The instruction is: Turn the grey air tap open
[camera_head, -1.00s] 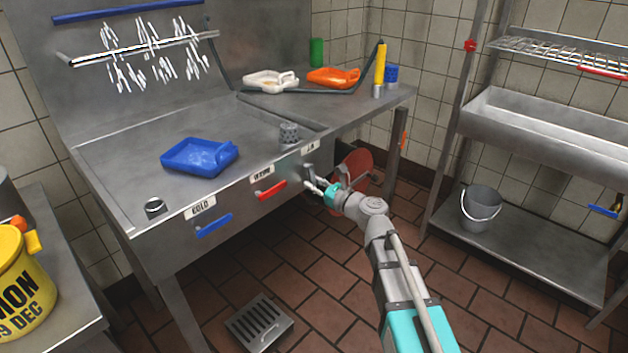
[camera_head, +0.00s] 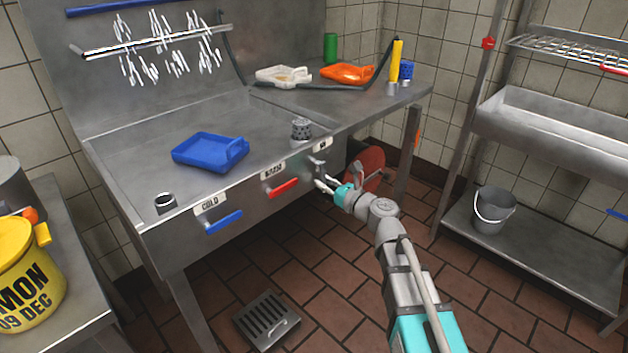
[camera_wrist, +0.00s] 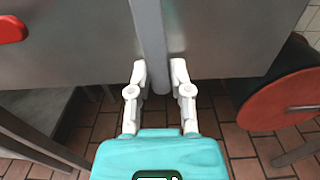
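The grey air tap (camera_head: 318,168) is on the sink's front panel below a small white label, right of the red tap. In the wrist view its grey lever (camera_wrist: 152,40) hangs down in line with the gap between my fingers. My gripper (camera_head: 337,174) points at the panel close to the tap. In the wrist view my gripper (camera_wrist: 159,68) has its white fingers apart, one on each side of the lever. I cannot tell whether either finger touches it.
The red tap (camera_head: 283,187) and blue tap (camera_head: 224,222) are to the left on the same panel. A red disc (camera_head: 366,168) stands just right of my gripper; it also shows in the wrist view (camera_wrist: 285,103). A floor drain (camera_head: 267,320) lies below.

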